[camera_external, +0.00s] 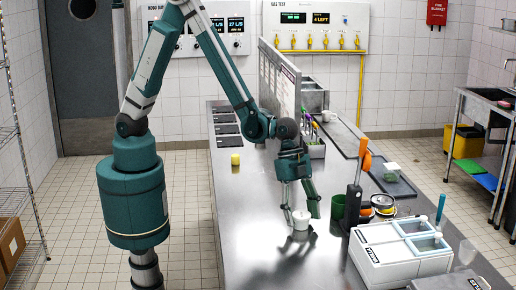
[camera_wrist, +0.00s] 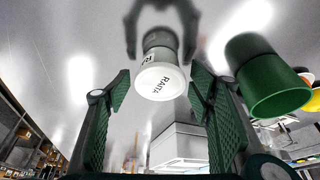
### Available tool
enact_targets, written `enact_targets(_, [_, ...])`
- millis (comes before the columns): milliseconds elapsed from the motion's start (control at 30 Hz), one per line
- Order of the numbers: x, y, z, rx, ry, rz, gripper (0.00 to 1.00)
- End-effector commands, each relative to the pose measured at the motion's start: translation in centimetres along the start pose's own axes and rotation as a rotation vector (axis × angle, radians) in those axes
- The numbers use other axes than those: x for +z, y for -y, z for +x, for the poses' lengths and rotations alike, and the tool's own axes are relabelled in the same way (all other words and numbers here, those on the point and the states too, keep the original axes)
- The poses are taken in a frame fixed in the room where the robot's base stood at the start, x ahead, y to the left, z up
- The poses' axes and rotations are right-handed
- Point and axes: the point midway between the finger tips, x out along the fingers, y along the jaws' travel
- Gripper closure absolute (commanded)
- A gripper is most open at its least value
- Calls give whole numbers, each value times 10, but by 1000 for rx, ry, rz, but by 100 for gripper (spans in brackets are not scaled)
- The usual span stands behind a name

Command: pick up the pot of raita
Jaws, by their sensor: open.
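The pot of raita (camera_external: 301,219) is a small white pot standing upright on the steel counter. In the wrist view my gripper (camera_wrist: 160,85) is open, and gaps show between both green pads and the pot. The pot's reflection shows on the counter behind it.
A green cup (camera_wrist: 270,78) stands close to the right of the pot; it also shows in the external view (camera_external: 338,206). A white container unit (camera_external: 405,250) stands at the front right. An orange-handled tool (camera_external: 365,160) rises behind it. The counter (camera_external: 250,235) left of the pot is clear.

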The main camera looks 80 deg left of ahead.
Motion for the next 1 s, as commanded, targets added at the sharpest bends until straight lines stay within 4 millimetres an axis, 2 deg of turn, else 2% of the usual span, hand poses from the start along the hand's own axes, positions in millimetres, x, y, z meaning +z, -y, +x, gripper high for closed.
enact_targets(633, [0,0,2,0,0,0,47])
enact_targets(833, [0,0,2,0,0,0,73])
enact_targets(1000, [0,0,2,0,0,0,74])
